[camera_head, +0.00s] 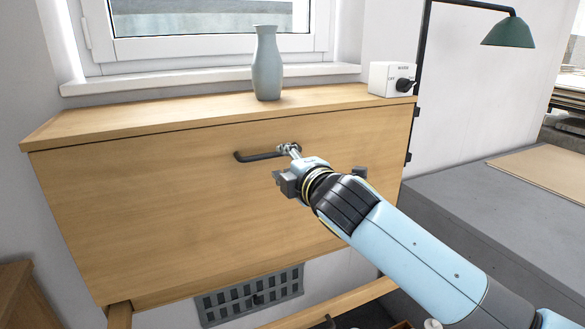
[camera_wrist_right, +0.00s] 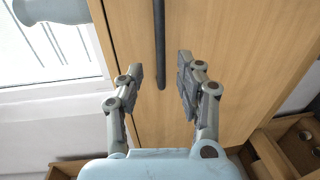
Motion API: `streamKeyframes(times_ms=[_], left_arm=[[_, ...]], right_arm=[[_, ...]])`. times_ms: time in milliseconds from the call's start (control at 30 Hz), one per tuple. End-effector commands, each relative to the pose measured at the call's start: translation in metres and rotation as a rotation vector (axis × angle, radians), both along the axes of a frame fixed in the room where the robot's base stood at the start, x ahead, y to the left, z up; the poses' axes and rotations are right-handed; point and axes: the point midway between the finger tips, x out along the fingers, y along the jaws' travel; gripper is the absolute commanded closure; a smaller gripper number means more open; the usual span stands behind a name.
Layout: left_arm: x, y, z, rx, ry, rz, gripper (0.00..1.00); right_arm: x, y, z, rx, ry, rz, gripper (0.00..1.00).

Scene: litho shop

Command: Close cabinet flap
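The cabinet flap (camera_head: 190,215) is a broad pale wooden panel below the cabinet top in the head view. It also shows in the right wrist view (camera_wrist_right: 240,60). I cannot tell its exact tilt. A dark bar handle (camera_head: 258,156) is fixed near its upper middle. My right gripper (camera_head: 290,149) is at the handle's right end. In the right wrist view, its two fingers (camera_wrist_right: 160,72) are spread apart, with the handle (camera_wrist_right: 159,40) showing between them. The fingers do not look closed on it; contact is unclear. My left gripper is not in view.
A grey-blue vase (camera_head: 267,65) and a white box with a black knob (camera_head: 391,79) stand on the cabinet top (camera_head: 180,112). A grey grille (camera_head: 250,295) shows below the flap. A grey surface (camera_head: 480,215) and a green lamp (camera_head: 508,33) are at right.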

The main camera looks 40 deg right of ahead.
Motion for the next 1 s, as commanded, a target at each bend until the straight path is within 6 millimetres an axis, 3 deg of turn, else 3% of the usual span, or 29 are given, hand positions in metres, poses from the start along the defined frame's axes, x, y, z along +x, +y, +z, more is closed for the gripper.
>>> streamKeyframes(times_ms=[100, 233, 867, 1000], left_arm=[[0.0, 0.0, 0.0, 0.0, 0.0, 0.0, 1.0], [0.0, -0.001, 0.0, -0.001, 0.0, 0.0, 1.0], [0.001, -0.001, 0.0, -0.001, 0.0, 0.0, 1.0], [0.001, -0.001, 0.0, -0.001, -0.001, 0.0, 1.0]], right_arm=[[-0.022, 0.005, 0.002, 0.0, 0.001, 0.001, 0.64], [-0.035, 0.009, 0.005, 0.0, 0.0, 0.0, 0.64], [-0.041, 0.01, 0.005, 0.003, 0.001, -0.001, 0.64], [-0.06, 0.008, -0.012, 0.147, 0.061, -0.06, 0.64]])
